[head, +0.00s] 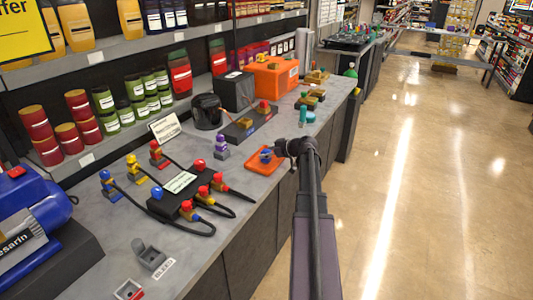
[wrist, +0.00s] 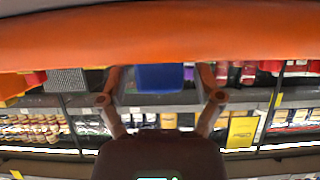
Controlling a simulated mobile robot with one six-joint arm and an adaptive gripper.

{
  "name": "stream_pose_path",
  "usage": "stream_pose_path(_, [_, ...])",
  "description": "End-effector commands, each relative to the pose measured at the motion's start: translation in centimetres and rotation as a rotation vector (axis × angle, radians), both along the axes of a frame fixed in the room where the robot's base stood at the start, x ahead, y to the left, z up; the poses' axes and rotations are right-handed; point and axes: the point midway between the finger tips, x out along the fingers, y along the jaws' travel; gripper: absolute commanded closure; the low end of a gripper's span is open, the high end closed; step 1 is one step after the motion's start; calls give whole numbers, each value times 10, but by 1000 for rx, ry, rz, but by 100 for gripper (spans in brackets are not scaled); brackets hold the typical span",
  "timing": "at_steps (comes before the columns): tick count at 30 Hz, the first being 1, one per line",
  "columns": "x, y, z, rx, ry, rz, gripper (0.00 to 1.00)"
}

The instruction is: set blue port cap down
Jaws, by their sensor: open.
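The blue port cap (head: 265,156) sits on the small orange tray (head: 257,167) on the counter. My gripper (head: 280,150) is at the tray's right side, low over the counter, and hides part of the tray. In the wrist view the blue cap (wrist: 160,77) shows between the two fingers of my gripper (wrist: 160,84), against the orange tray (wrist: 160,35). The fingers are spread, with a gap on each side of the cap. The wrist view appears upside down.
A black manifold (head: 180,189) with several coloured caps and hoses lies left of the tray. A purple stacked fitting (head: 221,147) stands behind it. An orange case (head: 272,78) is farther back. A grey bracket (head: 150,256) is near the front. The floor (head: 420,200) at right is clear.

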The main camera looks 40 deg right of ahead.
Motion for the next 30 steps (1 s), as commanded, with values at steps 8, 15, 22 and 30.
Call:
stream_pose_path(8, [0, 0, 2, 0, 0, 0, 15])
stream_pose_path(15, [-12, -5, 11, 0, 0, -2, 15])
stream_pose_path(22, [-40, -16, 27, 0, 0, -2, 15])
stream_pose_path(30, [-76, -31, 46, 0, 0, -1, 15])
